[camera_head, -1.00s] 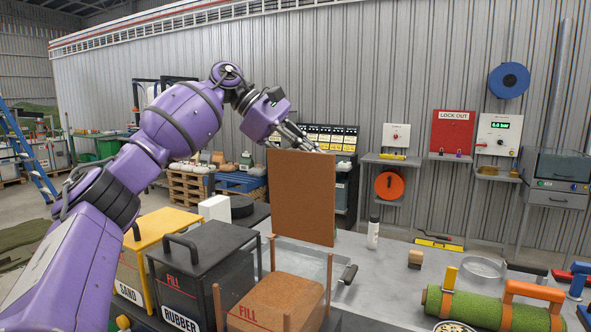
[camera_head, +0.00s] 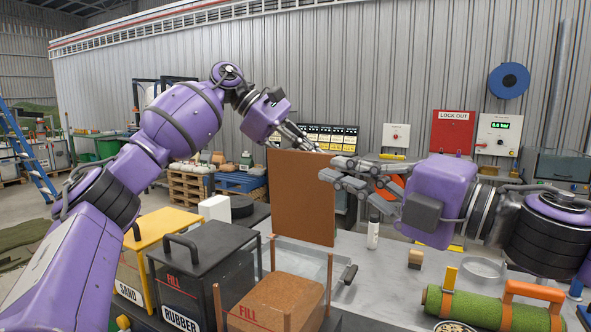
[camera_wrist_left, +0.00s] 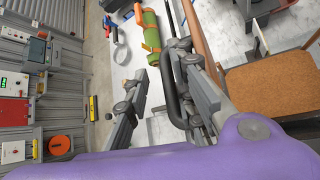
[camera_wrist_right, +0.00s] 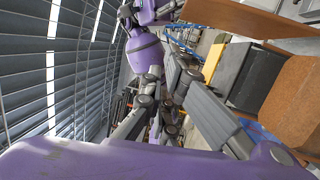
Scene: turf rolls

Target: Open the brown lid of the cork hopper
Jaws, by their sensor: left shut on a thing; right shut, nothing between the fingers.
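The brown lid (camera_head: 300,200) stands upright at the back of the cork hopper (camera_head: 275,302), whose brown cork fill shows uncovered from above. The cork also shows in the left wrist view (camera_wrist_left: 272,82). My left gripper (camera_head: 306,143) is at the lid's top edge; in the left wrist view its fingers (camera_wrist_left: 165,78) are shut on the lid's black handle (camera_wrist_left: 172,100), beside the lid seen edge-on (camera_wrist_left: 200,45). My right gripper (camera_head: 340,170) is shut and empty by the lid's upper right edge; whether it touches the lid I cannot tell. The lid also shows in the right wrist view (camera_wrist_right: 245,20).
The black rubber hopper (camera_head: 205,250) and yellow sand hopper (camera_head: 165,228) stand left of the cork hopper, lids down. Some table behind the bottle is clear.

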